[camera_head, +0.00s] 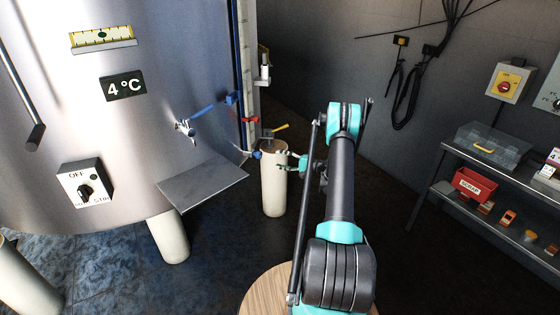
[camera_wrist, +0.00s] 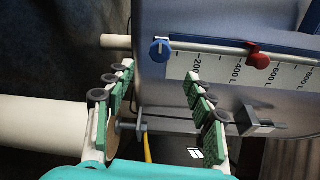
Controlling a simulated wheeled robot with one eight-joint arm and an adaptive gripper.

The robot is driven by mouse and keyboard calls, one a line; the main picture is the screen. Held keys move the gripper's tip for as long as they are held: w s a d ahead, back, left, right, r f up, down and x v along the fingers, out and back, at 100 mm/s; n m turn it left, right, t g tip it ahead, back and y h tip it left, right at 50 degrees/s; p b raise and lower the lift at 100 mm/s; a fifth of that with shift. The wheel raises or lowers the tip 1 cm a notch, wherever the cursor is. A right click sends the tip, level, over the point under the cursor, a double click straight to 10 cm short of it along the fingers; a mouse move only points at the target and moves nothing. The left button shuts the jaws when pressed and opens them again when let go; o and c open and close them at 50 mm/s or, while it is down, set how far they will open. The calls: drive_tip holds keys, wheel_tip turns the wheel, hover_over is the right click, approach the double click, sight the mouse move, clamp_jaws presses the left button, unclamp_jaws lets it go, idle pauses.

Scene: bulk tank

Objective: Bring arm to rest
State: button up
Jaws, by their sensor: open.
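My gripper (camera_head: 285,163) shows small in the head view, in front of the pale leg beside the tank, at the end of my dark and teal arm. In the wrist view my gripper (camera_wrist: 159,78) has its two green-padded fingers spread apart with nothing between them. The steel tank (camera_wrist: 150,40) and its level gauge (camera_wrist: 230,60) with a blue knob and a red slider lie beyond the fingers. I cannot tell how far the fingertips are from the tank.
The tank (camera_head: 130,190) fills the left, with a blue-handled valve (camera_head: 186,128), a flat steel plate (camera_head: 203,183) and a rotary switch (camera_head: 86,190). A round wooden top (camera_head: 260,285) is below my arm. A shelf (camera_head: 490,165) with a red bin (camera_head: 473,184) stands at right.

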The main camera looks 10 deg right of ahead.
drive_tip(key=s+a+r+n+g+h, duration=0.5)
drive_tip(key=s+a+r, duration=0.6)
drive_tip(key=s+r, duration=0.45)
drive_tip(key=s+d+n+h, duration=0.1)
drive_tip(key=s+h, duration=0.3)
drive_tip(key=s, duration=1.2)
drive_tip(key=s+d+f+n+h, duration=0.1)
drive_tip(key=s+h, duration=0.4)
drive_tip(key=s, duration=1.1)
drive_tip(key=shift+s+d+n+g, duration=0.4)
drive_tip(key=shift+d+n, duration=0.4)
drive_tip(key=shift+d, duration=0.35)
